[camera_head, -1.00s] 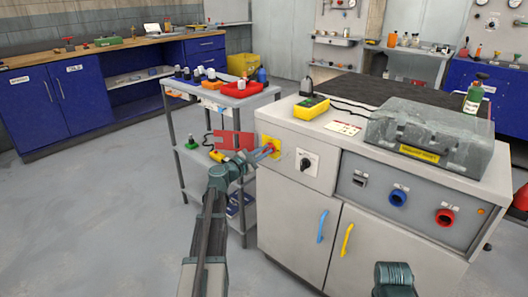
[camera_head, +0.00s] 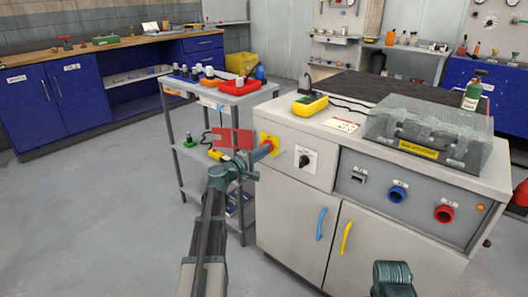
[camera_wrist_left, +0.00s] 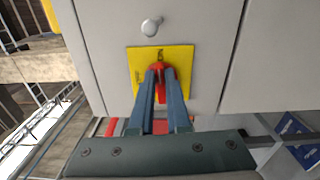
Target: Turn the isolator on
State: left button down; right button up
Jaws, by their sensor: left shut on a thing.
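The isolator is a red handle (camera_head: 268,146) on a yellow plate (camera_head: 273,138), on the upper left of the grey cabinet's front. In the left wrist view the plate (camera_wrist_left: 186,60) lies straight ahead, with the red handle (camera_wrist_left: 160,94) between the two blue-grey fingers. My left gripper (camera_head: 264,150) is shut on the handle. The fingers hide parts of the handle, and the marks on the plate are too small to read. My right gripper is not visible; only a rounded part of my right arm shows at the bottom.
A black rotary switch (camera_head: 304,161) sits right of the plate. A grey trolley (camera_head: 214,106) with a red tray (camera_head: 240,86) stands close on the left. Blue (camera_head: 321,224) and yellow (camera_head: 346,238) door handles stick out below. The floor at left is clear.

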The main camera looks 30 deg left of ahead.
pick_arm(q)
jog(key=shift+f+m, duration=0.1)
jog(key=shift+m, duration=0.3)
jog(key=shift+d, duration=0.1)
jog(key=c, duration=0.9)
grip_release()
jog(key=s+a, duration=0.1)
jog(key=s, duration=0.3)
jog(key=s+a, duration=0.1)
jog(key=s, duration=0.8)
jog(key=shift+s+a, duration=0.3)
jog(key=shift+a, duration=0.1)
